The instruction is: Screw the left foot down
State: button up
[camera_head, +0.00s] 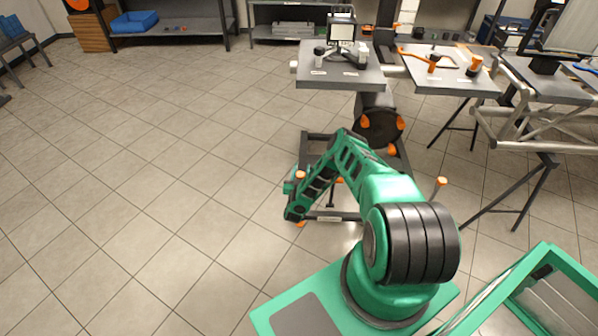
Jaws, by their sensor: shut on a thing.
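A dark stand (335,215) with a frame base rests on the tiled floor, beyond my own base. The left foot (300,175) shows an orange knob on top at the stand's near left corner. A bit of orange also shows low at that corner, below my wrist. My green arm bends over and down to this corner. My gripper (290,187) is at the left foot, shut on it just below the knob. The fingers are small and partly hidden by the wrist, so the exact grip is unclear. The right foot (441,181) has a similar orange knob on an upright rod.
The stand carries a grey table top (340,80) with a small device (343,35) on it. A worktable (450,75) with orange tools and a silver truss (535,128) on trestles stand at the right. Shelves line the back. The floor at left is clear.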

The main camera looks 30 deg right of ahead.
jog(key=shift+s+d+m+g+h, duration=0.1)
jog(key=shift+s+m+g+h, duration=0.1)
jog(key=shift+m+g+h, duration=0.85)
jog(key=o, duration=1)
jog(key=shift+s, duration=0.1)
jog(key=v, duration=1)
jog(key=shift+a, duration=0.35)
jog(key=shift+f, duration=0.1)
